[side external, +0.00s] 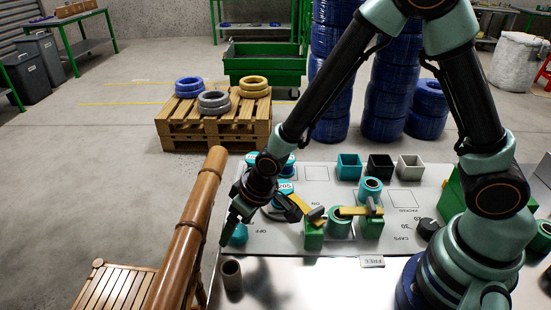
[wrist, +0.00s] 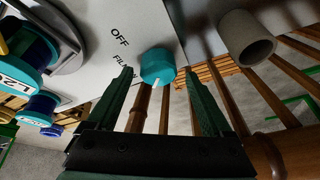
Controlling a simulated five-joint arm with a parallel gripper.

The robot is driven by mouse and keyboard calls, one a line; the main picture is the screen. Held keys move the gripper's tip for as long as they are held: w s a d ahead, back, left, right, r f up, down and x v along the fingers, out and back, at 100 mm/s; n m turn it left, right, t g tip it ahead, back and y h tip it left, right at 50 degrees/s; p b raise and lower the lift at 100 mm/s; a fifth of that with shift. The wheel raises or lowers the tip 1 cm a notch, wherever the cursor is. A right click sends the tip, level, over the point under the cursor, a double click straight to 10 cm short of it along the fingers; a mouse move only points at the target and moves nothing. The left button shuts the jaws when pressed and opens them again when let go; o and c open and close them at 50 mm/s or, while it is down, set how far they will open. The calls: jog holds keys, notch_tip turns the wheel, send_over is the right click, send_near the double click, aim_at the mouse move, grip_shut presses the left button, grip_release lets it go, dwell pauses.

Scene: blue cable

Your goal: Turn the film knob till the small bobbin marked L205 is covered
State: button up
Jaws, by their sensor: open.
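The film knob (wrist: 158,67) is a teal round knob with a white pointer line, beside the printed words OFF and FILM. In the side view the knob (side external: 239,235) sits at the panel's near left corner. My gripper (wrist: 157,76) is open, its two dark fingers on either side of the knob in the wrist view; I cannot tell whether they touch it. A teal bobbin (side external: 286,187) whose label reads 205 stands behind my gripper, partly hidden by it. In the wrist view a blue bobbin (wrist: 22,62) with a label starting L2 is cut off at the left.
A grey cup (side external: 231,275) stands close to the knob, right of it in the wrist view. Green blocks (side external: 314,236) and three small square bins (side external: 380,166) are on the panel to the right.

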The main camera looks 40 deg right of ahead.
jog(key=v, duration=1.2)
notch_tip(320, 180, up, 5)
jog(key=m+g+h, duration=0.2)
jog(key=m+g, duration=0.2)
jog(key=m, duration=2.2)
send_over(237, 230)
notch_tip(237, 230, down, 4)
notch_tip(237, 230, down, 13)
jog(key=shift+r, duration=0.1)
jog(key=shift+c, duration=0.3)
